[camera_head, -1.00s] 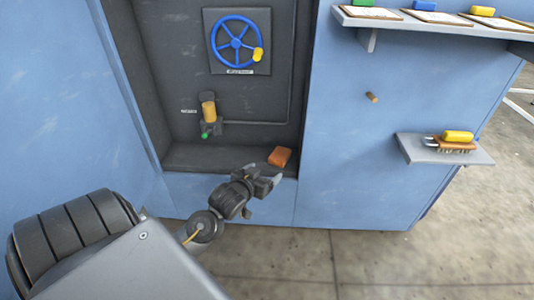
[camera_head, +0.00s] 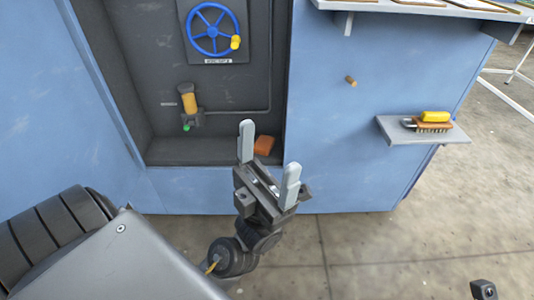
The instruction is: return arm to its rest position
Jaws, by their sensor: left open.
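My left gripper (camera_head: 269,156) is in the lower middle of the head view, in front of the blue cabinet (camera_head: 335,140). Its two grey fingers point up and stand wide apart, with nothing between them. An orange-brown block (camera_head: 264,145) lies on the floor of the dark recess, behind the gripper and partly seen between its fingers. The gripper looks apart from the block. At the lower right corner a small dark part (camera_head: 484,289) shows; I cannot tell if it belongs to my right arm. My right gripper does not show.
The recess holds a blue handwheel (camera_head: 212,29) with a yellow knob and a yellow-topped valve (camera_head: 189,100). Floor at lower right is open.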

